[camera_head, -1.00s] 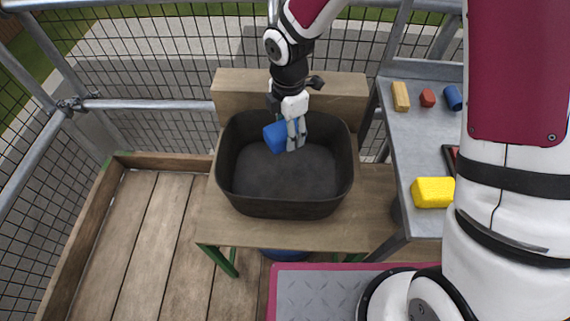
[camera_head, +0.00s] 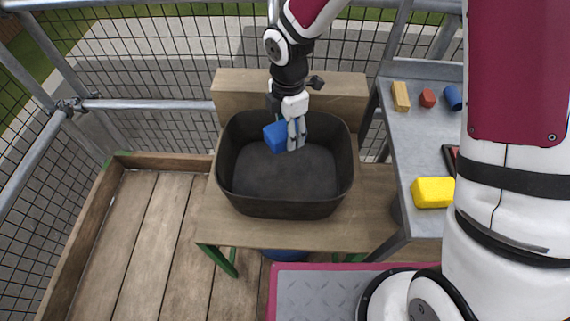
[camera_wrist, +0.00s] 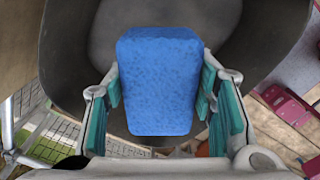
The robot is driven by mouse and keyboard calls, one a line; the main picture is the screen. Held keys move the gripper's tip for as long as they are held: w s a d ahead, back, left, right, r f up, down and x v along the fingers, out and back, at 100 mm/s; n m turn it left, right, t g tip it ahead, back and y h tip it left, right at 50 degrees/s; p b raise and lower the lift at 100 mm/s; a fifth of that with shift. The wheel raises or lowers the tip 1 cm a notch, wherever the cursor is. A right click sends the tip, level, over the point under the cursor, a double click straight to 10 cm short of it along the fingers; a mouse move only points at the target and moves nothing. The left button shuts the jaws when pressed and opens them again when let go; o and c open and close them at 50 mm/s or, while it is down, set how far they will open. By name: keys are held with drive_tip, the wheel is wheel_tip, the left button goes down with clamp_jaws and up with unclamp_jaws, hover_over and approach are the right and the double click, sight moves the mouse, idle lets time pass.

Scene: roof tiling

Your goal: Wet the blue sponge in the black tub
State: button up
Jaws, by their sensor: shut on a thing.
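The blue sponge (camera_head: 276,137) is in my gripper (camera_head: 296,134), inside the far part of the black tub (camera_head: 285,208). In the wrist view the sponge (camera_wrist: 160,80) sits between the two teal-padded fingers of my gripper (camera_wrist: 163,100), with the dark tub wall (camera_wrist: 65,50) around and behind it. The gripper is shut on the sponge. The tub stands on a wooden bench, and its floor looks dark grey. I cannot tell whether there is water in it or whether the sponge touches the floor.
A grey metal table (camera_head: 418,150) on the right holds a yellow sponge (camera_head: 433,192), a tan block (camera_head: 401,96), a red piece (camera_head: 427,97) and a blue cylinder (camera_head: 453,97). Mesh fencing and railings (camera_head: 150,104) enclose the back and left. The plank floor (camera_head: 140,240) at left is clear.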

drive_tip(key=shift+r+p, duration=1.3)
drive_tip(key=shift+r, duration=0.75)
drive_tip(key=shift+d+f, duration=0.1)
drive_tip(key=shift+w+d+m, duration=0.15)
drive_tip(key=shift+d+m, duration=0.2)
drive_tip(key=shift+m, duration=0.15)
drive_tip(key=w+d+m, duration=0.1)
drive_tip(key=d+m, duration=1.7)
drive_tip(key=m, duration=0.5)
drive_tip(key=shift+w+d, duration=0.25)
drive_tip(key=shift+w, duration=0.1)
